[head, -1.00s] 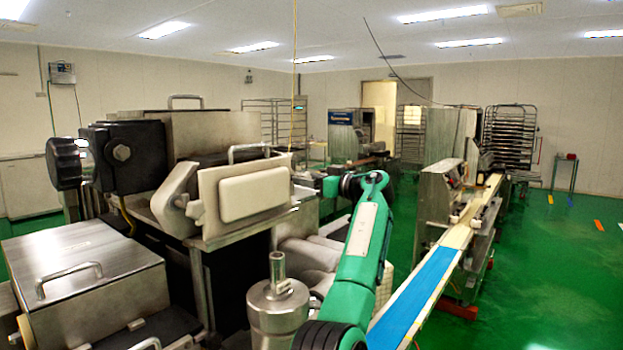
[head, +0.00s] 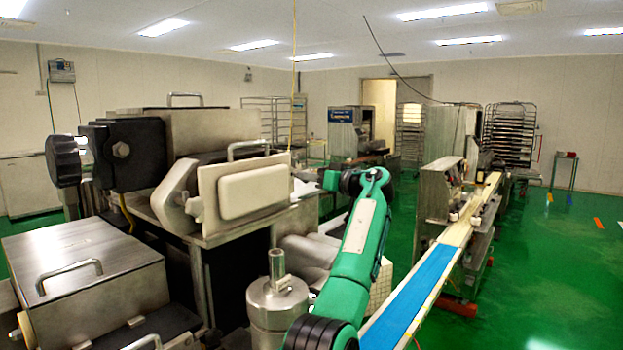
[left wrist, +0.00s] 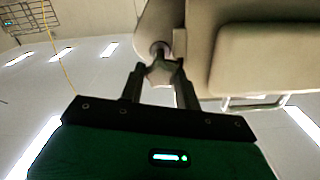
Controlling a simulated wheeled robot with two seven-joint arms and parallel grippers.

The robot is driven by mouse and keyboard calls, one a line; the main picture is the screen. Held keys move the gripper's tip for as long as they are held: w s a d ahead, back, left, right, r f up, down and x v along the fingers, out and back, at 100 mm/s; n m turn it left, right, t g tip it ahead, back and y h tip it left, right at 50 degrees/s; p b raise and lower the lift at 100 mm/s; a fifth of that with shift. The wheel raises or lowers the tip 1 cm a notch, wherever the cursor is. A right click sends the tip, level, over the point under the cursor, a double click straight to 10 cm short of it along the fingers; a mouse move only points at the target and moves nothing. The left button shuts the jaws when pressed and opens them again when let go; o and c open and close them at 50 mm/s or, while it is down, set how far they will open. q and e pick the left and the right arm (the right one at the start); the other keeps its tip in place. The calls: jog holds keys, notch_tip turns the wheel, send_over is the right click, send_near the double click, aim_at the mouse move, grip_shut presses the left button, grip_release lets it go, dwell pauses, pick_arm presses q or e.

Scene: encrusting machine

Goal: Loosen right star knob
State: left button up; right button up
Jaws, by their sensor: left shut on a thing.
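My left gripper (left wrist: 159,72) shows in the left wrist view with its two dark fingers closed around the star knob (left wrist: 160,75). The knob is a small, pale, angular piece, partly covered by the fingertips. It sits at the end of a short round shaft beside the beige machine body. The machine's pale front panel (head: 243,191) shows in the head view and at the upper right of the left wrist view (left wrist: 270,60). In the head view a green arm of mine reaches up beside the panel; the fingers and the knob cannot be made out there. My right gripper is in neither view.
A steel cylinder with a short post (head: 277,303) stands in front of the machine. A steel box with a handle (head: 82,275) is at the lower left. A conveyor with a blue belt (head: 425,290) runs along the right.

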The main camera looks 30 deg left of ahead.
pick_arm(q)
jog(key=shift+m+p, duration=0.75)
jog(key=shift+m, duration=6.15)
jog(key=o, duration=1)
